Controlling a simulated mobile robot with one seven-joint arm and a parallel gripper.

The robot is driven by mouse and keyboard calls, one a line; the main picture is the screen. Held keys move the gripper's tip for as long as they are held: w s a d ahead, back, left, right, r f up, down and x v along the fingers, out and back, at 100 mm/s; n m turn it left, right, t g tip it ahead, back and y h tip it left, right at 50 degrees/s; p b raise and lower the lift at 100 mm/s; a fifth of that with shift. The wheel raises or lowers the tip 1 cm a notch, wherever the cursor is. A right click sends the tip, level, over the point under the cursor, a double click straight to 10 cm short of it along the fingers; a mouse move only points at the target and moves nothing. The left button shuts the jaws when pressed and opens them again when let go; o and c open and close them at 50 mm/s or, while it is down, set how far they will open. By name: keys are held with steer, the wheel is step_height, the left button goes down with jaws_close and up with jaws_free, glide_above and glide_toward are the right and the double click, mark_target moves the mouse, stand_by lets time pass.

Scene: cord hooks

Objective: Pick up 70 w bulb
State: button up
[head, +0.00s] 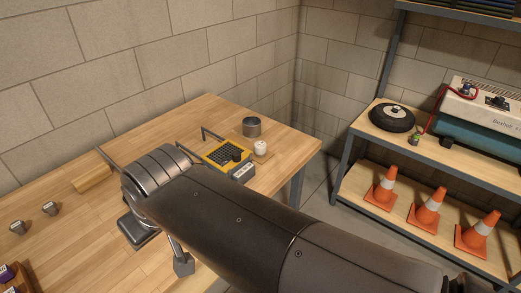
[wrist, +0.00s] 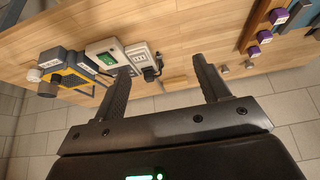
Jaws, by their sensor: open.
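My gripper (wrist: 164,70) is open and empty in the wrist view, its two dark fingers apart with wooden tabletop between and beyond them. No wattage label can be read, so I cannot tell which thing is the 70 w bulb. Two small metallic pieces with pale faces, a left one (head: 17,227) and a right one (head: 49,208), stand on the bench at the left of the head view. They seem to be the small pieces past the right finger in the wrist view (wrist: 249,65). In the head view my arm covers much of the bench.
The wooden bench (head: 75,245) also holds a yellow-framed case (head: 228,153), a metal can (head: 252,127) and a white round item (head: 260,147). Purple labelled items (head: 8,272) stand at the front left. A shelf (head: 365,135) with orange cones (head: 427,208) is at the right.

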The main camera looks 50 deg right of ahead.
steer(key=w+d+r+m+g, duration=0.2)
steer(key=w+d+r, duration=0.2)
steer(key=w+d, duration=0.55)
steer(key=m+g, duration=0.3)
glide_above(260, 144)
step_height(260, 144, down, 14)
steer(key=shift+g, duration=0.3)
steer(key=f, duration=0.5)
steer(key=shift+s+d+f, duration=0.15)
steer(key=shift+s+f, duration=0.05)
steer(key=shift+s, duration=0.1)
steer(key=shift+w+f, duration=0.15)
steer(key=shift+f, duration=1.3)
steer(key=shift+w+f, duration=0.1)
steer(key=shift+f, duration=1.3)
steer(key=shift+c, duration=0.6)
